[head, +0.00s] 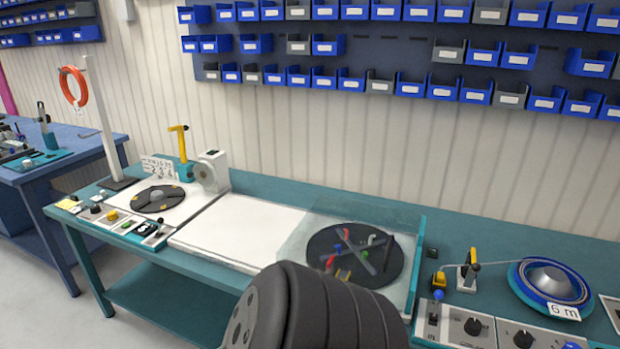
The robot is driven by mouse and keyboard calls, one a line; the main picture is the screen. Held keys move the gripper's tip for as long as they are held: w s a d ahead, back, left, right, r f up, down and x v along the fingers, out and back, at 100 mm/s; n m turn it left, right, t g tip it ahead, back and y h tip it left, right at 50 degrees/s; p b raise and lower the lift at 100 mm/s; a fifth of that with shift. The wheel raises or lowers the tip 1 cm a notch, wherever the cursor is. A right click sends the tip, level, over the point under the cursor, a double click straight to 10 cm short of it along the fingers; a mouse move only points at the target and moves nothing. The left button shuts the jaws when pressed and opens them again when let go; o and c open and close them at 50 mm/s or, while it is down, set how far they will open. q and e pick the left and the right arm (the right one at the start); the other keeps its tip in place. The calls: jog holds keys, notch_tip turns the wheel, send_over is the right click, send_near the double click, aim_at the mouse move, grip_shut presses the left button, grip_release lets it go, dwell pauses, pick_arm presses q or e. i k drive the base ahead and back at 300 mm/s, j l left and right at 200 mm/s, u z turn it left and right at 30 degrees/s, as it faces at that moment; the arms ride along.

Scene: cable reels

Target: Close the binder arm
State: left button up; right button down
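A smaller yellow-tipped lever (473,257) stands upright on a light block at the right, near a small yellow piece (439,280). I cannot tell for certain which of these is the binder arm. A black ribbed arm part, likely mine, fills the bottom middle and hides some of the bench front. Neither of my grippers shows.
A dark turntable (158,199) lies at left, and another (330,241) with coloured pegs sits behind a clear guard. A blue cable reel (550,284) lies at right. A white board (240,230) between the turntables is bare. A red cable coil (73,86) hangs on a post.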

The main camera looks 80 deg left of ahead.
aim_at(180, 129)
jog(key=u, duration=3.65)
jog(key=i+j+z, duration=0.15)
jog(key=i+j, duration=0.15)
jog(key=i, duration=0.15)
